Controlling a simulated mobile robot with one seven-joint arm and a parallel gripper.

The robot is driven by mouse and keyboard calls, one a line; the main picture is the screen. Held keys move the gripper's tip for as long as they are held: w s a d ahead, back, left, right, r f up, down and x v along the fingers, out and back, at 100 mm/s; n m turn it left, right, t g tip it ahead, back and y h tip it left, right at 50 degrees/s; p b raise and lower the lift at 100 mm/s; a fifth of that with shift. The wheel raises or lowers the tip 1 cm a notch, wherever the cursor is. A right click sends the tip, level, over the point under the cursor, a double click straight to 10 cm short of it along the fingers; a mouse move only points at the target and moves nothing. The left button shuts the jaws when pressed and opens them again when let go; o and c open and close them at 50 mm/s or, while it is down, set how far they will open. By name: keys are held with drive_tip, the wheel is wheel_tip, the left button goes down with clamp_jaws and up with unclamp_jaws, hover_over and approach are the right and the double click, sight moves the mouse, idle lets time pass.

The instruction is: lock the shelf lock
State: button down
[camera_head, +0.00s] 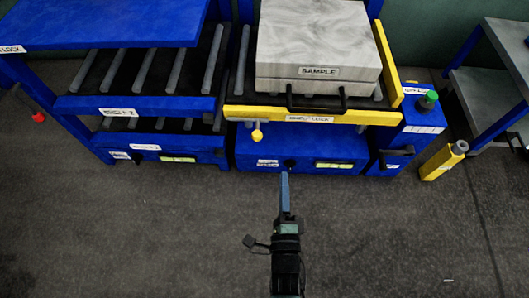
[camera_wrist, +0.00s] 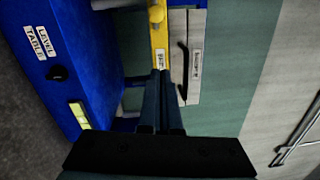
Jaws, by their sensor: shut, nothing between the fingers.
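The yellow front bar (camera_head: 352,118) of the right-hand press carries a white label that seems to read "SHELF LOCK" (camera_head: 309,118). A yellow knob (camera_head: 257,134) hangs below the bar's left part; I take it as the shelf lock. My gripper (camera_head: 284,175) is shut and empty, in front of the press and right of the knob. In the wrist view its fingertips (camera_wrist: 160,73) overlap the bar's label. Contact cannot be judged.
A grey block marked "SAMPLE" (camera_head: 318,45) with a black handle (camera_head: 318,104) sits above the bar. Below it are a black knob (camera_head: 290,163) and a level vial (camera_head: 335,165). A green button (camera_head: 428,99) and yellow post (camera_head: 443,162) stand right. The front floor is clear.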

sight(256, 135)
drive_tip(key=shift+s+f, duration=0.4)
drive_tip(key=shift+f, duration=0.35)
drive_tip(key=shift+w, duration=0.1)
drive_tip(key=w+a+r+b, duration=0.1)
drive_tip(key=w+a+b, duration=0.3)
drive_tip(key=w, duration=0.6)
drive_tip(key=shift+w+a+b, duration=0.15)
drive_tip(key=shift+w+b, duration=0.15)
drive_tip(key=shift+b, duration=0.65)
drive_tip(key=shift+r, duration=0.1)
